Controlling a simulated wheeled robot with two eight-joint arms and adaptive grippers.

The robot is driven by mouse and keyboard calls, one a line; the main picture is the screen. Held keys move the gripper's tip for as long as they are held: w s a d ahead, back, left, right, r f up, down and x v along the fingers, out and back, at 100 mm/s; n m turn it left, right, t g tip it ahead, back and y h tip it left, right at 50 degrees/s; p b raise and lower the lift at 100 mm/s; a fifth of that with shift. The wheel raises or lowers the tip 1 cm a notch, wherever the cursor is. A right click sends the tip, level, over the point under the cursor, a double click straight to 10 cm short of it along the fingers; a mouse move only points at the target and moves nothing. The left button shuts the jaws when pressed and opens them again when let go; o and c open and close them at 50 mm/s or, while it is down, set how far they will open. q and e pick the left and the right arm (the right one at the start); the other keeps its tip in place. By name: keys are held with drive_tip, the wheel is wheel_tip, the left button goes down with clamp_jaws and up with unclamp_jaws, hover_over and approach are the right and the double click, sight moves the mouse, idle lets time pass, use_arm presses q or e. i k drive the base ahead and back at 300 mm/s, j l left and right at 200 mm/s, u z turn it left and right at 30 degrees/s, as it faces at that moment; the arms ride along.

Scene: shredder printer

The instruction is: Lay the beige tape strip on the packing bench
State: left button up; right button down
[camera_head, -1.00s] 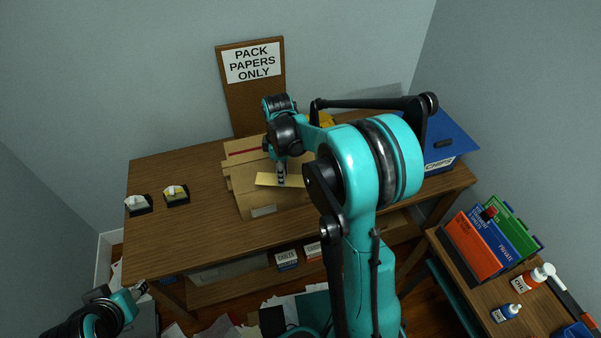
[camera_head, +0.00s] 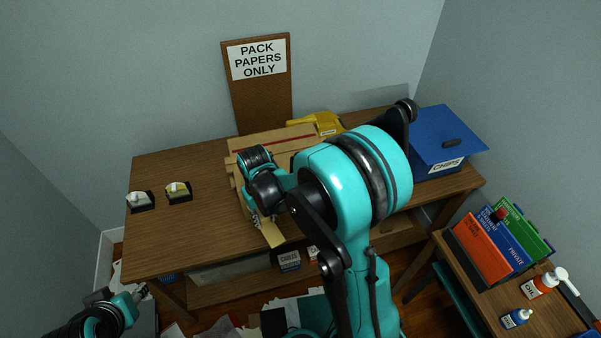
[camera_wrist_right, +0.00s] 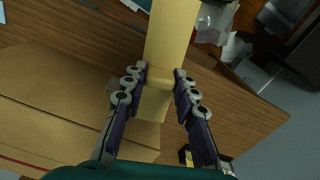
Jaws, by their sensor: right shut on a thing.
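The beige tape strip (camera_head: 271,234) is held by my right gripper (camera_head: 258,220) near the front edge of the packing bench (camera_head: 205,228). In the right wrist view, the strip (camera_wrist_right: 172,35) passes between the two fingers of the gripper (camera_wrist_right: 160,78), with a short end on the near side. Its long end reaches past the bench edge in that view. I cannot tell how high it is above the bench. My left gripper (camera_head: 141,292) is at the lower left, away from the bench top; its opening is unclear.
A cardboard box (camera_head: 270,141) lies on the bench behind my right gripper, partly hidden by the arm. A yellow tool (camera_head: 312,122) and a blue CHIPS box (camera_head: 440,142) stand farther right. Two small holders (camera_head: 179,192) sit at left. The bench's left front is clear.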

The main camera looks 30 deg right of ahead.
sight(208, 233)
drive_tip(key=i+j+u, duration=0.15)
drive_tip(key=u, duration=0.55)
drive_tip(key=i+j+z, duration=0.3)
drive_tip(key=i+l+z, duration=0.1)
drive_tip(key=z, duration=0.25)
drive_tip(key=i+j, duration=0.05)
drive_tip(key=i, duration=0.05)
